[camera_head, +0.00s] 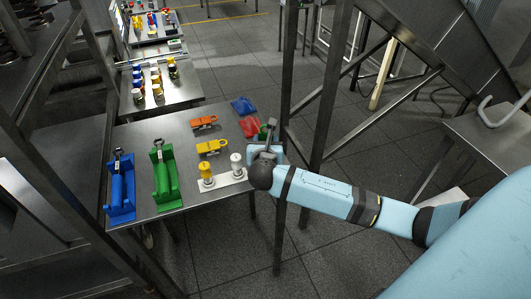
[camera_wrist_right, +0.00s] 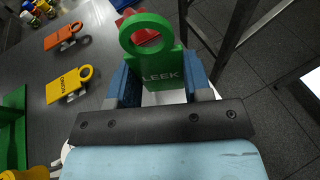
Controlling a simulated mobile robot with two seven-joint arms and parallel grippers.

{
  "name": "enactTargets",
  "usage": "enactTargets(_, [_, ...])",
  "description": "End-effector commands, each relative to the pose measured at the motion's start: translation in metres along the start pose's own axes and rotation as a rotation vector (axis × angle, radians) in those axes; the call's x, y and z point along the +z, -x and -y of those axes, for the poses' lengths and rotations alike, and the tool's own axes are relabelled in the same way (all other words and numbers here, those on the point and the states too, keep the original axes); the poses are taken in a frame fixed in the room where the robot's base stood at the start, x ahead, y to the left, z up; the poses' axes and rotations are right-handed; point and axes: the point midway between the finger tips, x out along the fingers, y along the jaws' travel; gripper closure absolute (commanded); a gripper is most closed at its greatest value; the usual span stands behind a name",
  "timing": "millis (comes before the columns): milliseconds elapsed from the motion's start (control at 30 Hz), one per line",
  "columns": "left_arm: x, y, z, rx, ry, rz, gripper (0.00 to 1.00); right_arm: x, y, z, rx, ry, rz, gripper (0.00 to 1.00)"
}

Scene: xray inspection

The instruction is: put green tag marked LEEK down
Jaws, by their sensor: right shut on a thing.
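The green tag marked LEEK (camera_wrist_right: 163,62) has a ring at its top and stands upright between the fingers of my right gripper (camera_wrist_right: 160,84). The right gripper is shut on it. In the head view my right gripper (camera_head: 267,147) is at the right edge of the steel table (camera_head: 182,140), with a bit of the green tag (camera_head: 263,131) showing. I cannot tell whether the tag touches a surface. My left gripper is not in view.
An orange tag (camera_head: 204,122) and a yellow tag (camera_head: 212,146) lie left of the gripper. Red (camera_head: 250,127) and blue (camera_head: 243,106) pieces lie behind it. A white base with cylinders (camera_head: 223,184), a green holder (camera_head: 166,178) and a blue holder (camera_head: 119,190) stand nearer. A dark post (camera_head: 328,90) rises close right.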

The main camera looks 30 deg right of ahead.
Motion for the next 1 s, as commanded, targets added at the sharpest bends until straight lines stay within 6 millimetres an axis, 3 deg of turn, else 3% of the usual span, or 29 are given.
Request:
enactTargets(300, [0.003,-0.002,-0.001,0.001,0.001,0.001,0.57,-0.038,-0.01,0.0,-0.001,0.002,-0.001,0.83])
enactTargets(667, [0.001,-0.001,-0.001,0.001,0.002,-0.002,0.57,-0.043,-0.012,0.0,0.0,0.001,-0.001,0.83])
enactTargets(700, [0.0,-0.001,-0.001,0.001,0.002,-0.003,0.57,-0.044,-0.012,0.0,0.0,0.001,0.0,0.52])
enactTargets(800, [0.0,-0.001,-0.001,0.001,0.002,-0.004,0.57,-0.043,-0.012,0.0,0.0,0.0,0.0,0.29])
enactTargets(1000, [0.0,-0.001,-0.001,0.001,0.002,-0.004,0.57,-0.043,-0.012,0.0,0.0,0.001,0.0,0.29])
